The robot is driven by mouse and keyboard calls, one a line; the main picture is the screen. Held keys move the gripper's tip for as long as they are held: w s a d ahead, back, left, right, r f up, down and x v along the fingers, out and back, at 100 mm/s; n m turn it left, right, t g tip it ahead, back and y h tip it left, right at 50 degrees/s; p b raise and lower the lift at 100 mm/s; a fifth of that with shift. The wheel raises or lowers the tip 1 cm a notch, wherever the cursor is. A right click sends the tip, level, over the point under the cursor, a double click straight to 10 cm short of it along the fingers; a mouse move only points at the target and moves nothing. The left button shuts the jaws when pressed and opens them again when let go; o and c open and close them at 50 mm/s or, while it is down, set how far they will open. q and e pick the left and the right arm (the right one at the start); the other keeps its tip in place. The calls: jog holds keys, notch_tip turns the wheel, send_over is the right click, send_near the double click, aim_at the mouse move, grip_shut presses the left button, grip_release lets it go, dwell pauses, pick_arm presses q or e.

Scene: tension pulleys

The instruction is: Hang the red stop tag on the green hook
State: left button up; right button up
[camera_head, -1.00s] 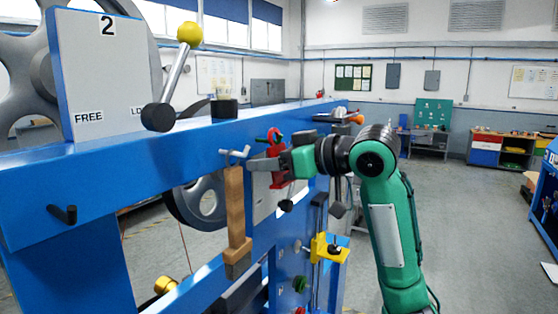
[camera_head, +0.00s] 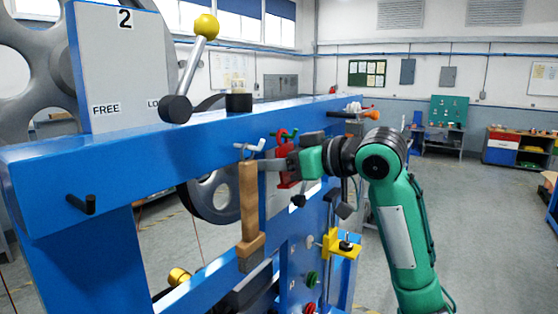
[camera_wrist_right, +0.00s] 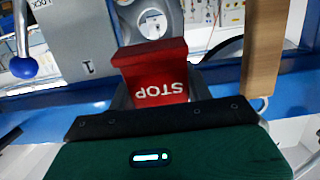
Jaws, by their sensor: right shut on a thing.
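The red stop tag (camera_wrist_right: 155,78) is between the jaws of my right gripper (camera_wrist_right: 158,98) in the right wrist view, its white STOP lettering upside down there. In the head view the tag (camera_head: 286,172) is a small red patch at my right gripper (camera_head: 284,163), partly hidden by the fingers. The gripper is shut on it, in front of the blue beam. A small green hook-like part (camera_head: 294,134) shows just above the tag at the beam. I cannot tell whether the tag touches it. My left gripper is not in view.
A wooden piece (camera_head: 249,205) hangs from a grey hook close left of my right gripper. A yellow clamp (camera_head: 340,244) sits below right. A yellow-knobbed lever (camera_head: 206,26) stands above the blue beam (camera_head: 150,145). A black peg (camera_head: 82,204) sticks out at left.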

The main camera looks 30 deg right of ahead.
jog(key=o, duration=1.1)
jog(key=shift+c, duration=0.2)
